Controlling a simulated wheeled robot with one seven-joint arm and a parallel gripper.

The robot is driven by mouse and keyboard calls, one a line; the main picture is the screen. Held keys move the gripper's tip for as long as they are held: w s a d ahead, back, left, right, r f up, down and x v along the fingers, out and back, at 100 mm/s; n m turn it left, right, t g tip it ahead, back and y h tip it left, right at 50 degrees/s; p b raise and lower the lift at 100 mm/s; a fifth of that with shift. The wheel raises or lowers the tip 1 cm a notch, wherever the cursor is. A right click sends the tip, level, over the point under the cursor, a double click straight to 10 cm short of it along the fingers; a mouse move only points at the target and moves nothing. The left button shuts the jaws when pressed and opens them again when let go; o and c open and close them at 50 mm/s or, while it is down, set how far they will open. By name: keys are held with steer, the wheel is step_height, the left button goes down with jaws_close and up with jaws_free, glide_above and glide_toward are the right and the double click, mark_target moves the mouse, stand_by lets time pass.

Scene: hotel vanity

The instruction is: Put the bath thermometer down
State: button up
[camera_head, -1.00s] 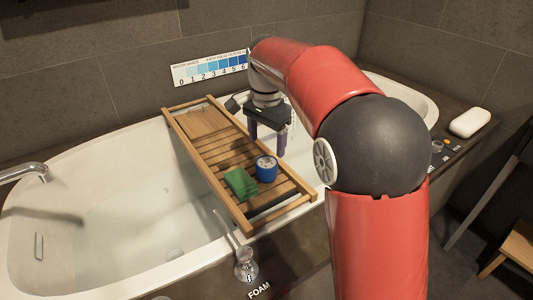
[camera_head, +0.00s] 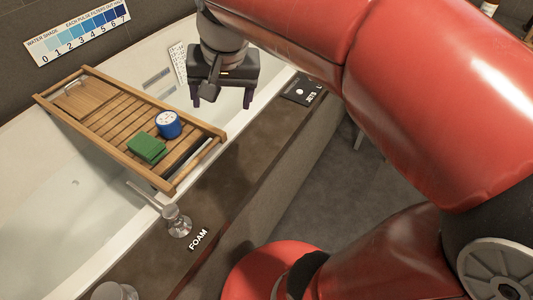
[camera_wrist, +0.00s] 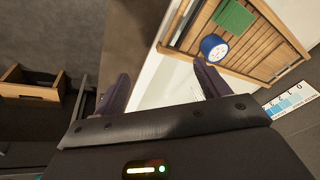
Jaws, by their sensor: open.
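A round blue object with a white dial face, which looks like the bath thermometer (camera_head: 168,124), sits on the wooden bath tray (camera_head: 97,117), beside a green block (camera_head: 147,147). In the wrist view the blue dial (camera_wrist: 214,47) shows just beyond the right finger, apart from it as far as I can tell. My gripper (camera_head: 222,100) is open, with nothing between its fingers. It hangs to the right of the tray, near the tub's rim. The tray spans the white tub.
A water shade chart (camera_head: 78,32) stands against the wall behind the tub. A tap handle (camera_head: 175,220) is on the dark ledge near the FOAM label (camera_head: 198,239). A dark panel (camera_head: 302,90) lies farther along the ledge.

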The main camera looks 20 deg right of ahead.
steer(key=s+d+f+n+t, duration=0.1)
steer(key=s+d+f+n, duration=0.1)
steer(key=s, duration=0.4)
steer(key=s+d+f+n+t, duration=0.1)
steer(key=s+d+f, duration=0.1)
steer(key=s+f, duration=0.3)
steer(key=shift+s+n+h, duration=0.35)
steer(key=shift+n+h, duration=0.05)
stand_by(0.4)
